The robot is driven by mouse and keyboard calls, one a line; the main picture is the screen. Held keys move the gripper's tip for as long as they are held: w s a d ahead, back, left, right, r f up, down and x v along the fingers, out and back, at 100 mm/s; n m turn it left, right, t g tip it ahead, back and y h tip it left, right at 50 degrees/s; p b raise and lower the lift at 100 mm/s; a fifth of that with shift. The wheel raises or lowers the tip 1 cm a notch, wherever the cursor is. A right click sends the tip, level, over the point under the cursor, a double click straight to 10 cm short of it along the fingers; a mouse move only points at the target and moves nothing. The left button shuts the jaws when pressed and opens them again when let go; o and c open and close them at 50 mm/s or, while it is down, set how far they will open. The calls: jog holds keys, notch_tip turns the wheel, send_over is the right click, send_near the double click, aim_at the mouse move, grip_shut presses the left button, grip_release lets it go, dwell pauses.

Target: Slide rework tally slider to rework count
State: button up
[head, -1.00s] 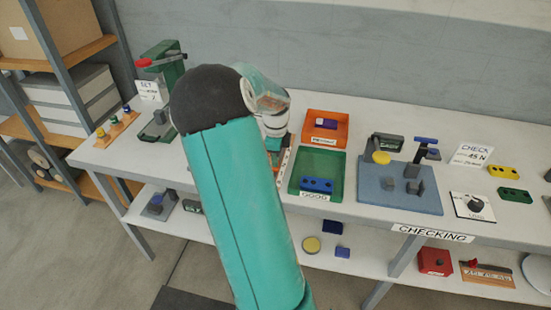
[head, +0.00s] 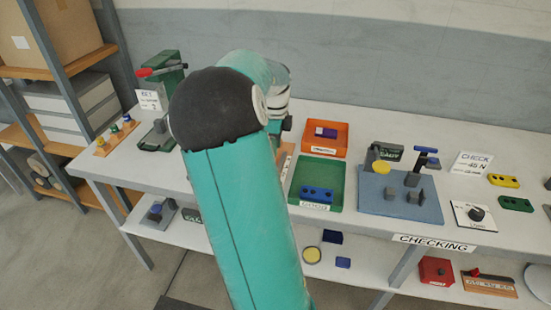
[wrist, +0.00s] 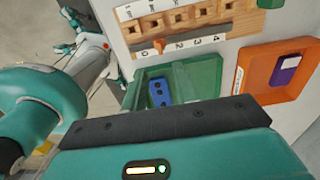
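The wooden tally board (wrist: 234,20) lies at the top of the wrist view, with square holes and a white number strip (wrist: 227,35). An orange-brown slider (wrist: 158,45) sits on the strip between the 0 and the 2, apparently over the 1. The orange tray (wrist: 255,68) holds one purple-blue part (wrist: 286,70); the tray also shows in the head view (head: 340,132). My gripper's teal body and dark bar (wrist: 160,125) fill the lower wrist view, apart from the slider; its fingertips are not visible. In the head view my arm hides most of the board.
The green tray (head: 337,166) with a blue part (head: 316,194) stands beside the orange one. A blue-grey checking plate (head: 427,212) with fixtures is to the right. A green press (head: 165,75) with a red handle stands at the back left.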

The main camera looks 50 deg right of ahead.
notch_tip(320, 180, up, 5)
jog(key=shift+f, duration=0.2)
dwell(0.5)
jog(key=w+a+r+n+t+y, duration=0.1)
jog(key=a+r+n+t, duration=0.15)
jog(key=a+n, duration=0.8)
jog(key=a+r+n+t, duration=0.1)
jog(key=a+r+n, duration=0.35)
jog(key=a, duration=1.05)
jog(key=s+a+f+n+t, duration=0.1)
jog(key=s+a+n, duration=0.3)
jog(key=a+n, duration=0.4)
jog(key=s+a+f+n+t+h, duration=0.1)
jog(key=s+a+n, duration=0.3)
jog(key=a+n, duration=0.4)
jog(key=shift+s+f, duration=0.15)
jog(key=shift+s, duration=0.1)
jog(key=shift+d, duration=0.2)
